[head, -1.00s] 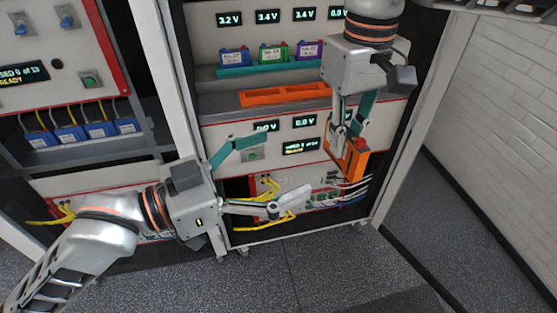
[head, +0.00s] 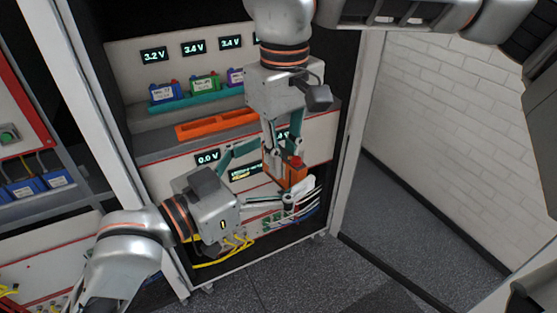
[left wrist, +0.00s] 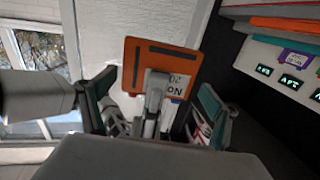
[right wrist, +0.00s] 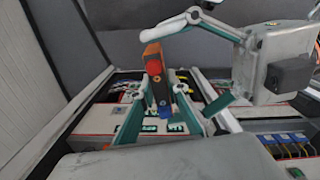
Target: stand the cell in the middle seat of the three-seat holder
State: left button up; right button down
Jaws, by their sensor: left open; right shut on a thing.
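The cell (head: 284,173) is an orange block with a red terminal on top. My right gripper (head: 270,150) is shut on it and holds it in the air before the cabinet. The cell also shows in the right wrist view (right wrist: 154,62) and in the left wrist view (left wrist: 142,62), partly hidden there by a right finger. My left gripper (head: 277,166) is open, its fingers spread on either side of the cell's place in the head view. I cannot tell whether it touches the cell. The orange holder (head: 198,130) lies on the cabinet's shelf; its visible seats look empty.
A teal rack (head: 190,105) behind the holder carries blue, green and purple cells under voltage displays. Yellow cables (head: 215,258) and other wires hang low in the cabinet. A white cabinet post (head: 355,140) stands on the right. Floor beyond it is clear.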

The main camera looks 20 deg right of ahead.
pick_arm(q)
jog(key=shift+w+d, duration=0.1)
jog(key=shift+d, duration=0.15)
jog(key=c, duration=1.5)
pick_arm(e)
jog(key=c, duration=1.9)
grip_release()
jog(key=shift+r, duration=0.15)
